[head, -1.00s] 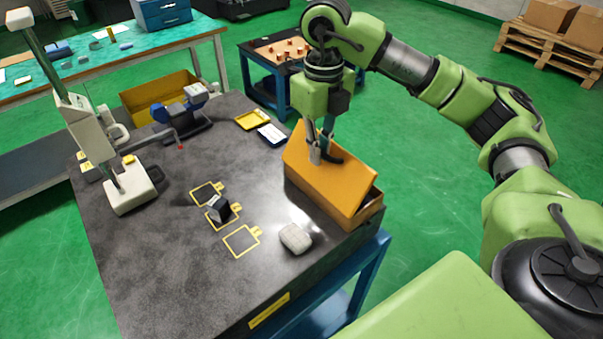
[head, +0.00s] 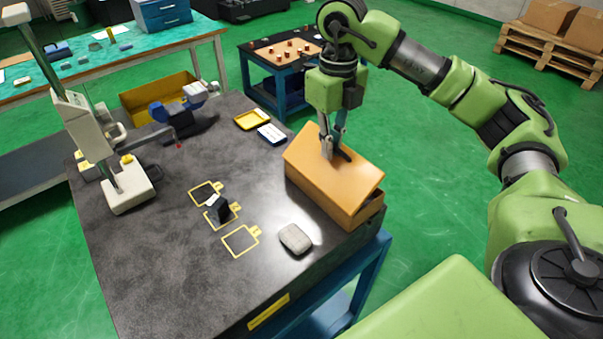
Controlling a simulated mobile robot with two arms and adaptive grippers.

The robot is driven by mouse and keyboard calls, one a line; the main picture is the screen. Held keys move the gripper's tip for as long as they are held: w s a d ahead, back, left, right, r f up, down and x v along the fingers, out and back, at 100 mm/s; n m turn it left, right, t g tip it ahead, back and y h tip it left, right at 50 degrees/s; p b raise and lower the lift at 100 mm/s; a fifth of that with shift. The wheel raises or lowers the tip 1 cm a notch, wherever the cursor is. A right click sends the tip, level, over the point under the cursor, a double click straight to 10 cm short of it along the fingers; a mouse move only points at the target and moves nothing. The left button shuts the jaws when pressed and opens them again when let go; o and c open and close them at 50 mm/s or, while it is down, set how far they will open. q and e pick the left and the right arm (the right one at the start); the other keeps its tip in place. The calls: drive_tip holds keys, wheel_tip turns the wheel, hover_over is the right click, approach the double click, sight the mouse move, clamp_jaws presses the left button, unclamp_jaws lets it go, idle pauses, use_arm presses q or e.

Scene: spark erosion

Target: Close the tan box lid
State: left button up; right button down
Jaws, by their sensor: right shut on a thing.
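The tan box (head: 318,200) stands at the right edge of the dark granite table. Its lid (head: 350,178) is tilted a little, low over the box, with a narrow gap showing at the right end. My right gripper (head: 333,153) points down at the lid's upper part, its fingertips against the lid's surface. The fingers look close together; what is between them is hidden by the fingers themselves. My left gripper is not in view.
On the granite table (head: 160,255) are a grey rounded block (head: 295,239), a small dark block (head: 222,210) among yellow outlined squares, a yellow tray (head: 252,120) and a white measuring stand (head: 128,188). A blue cart (head: 270,80) stands behind.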

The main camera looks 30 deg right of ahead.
sight(345, 150)
drive_tip(key=shift+d+f, duration=0.1)
drive_tip(key=shift+d, duration=0.05)
drive_tip(key=shift+w+d+f+b, duration=0.15)
drive_tip(key=shift+d+f+b, duration=0.35)
drive_tip(key=shift+d, duration=0.35)
drive_tip(key=shift+w+d+f+b, duration=0.1)
drive_tip(key=shift+d+f+b, duration=0.35)
drive_tip(key=shift+d+f, duration=0.25)
drive_tip(key=shift+d+f+b, duration=0.6)
drive_tip(key=shift+d+f, duration=0.05)
drive_tip(key=shift+f, duration=0.15)
drive_tip(key=c, duration=2.2)
unclamp_jaws()
drive_tip(key=shift+c, duration=0.2)
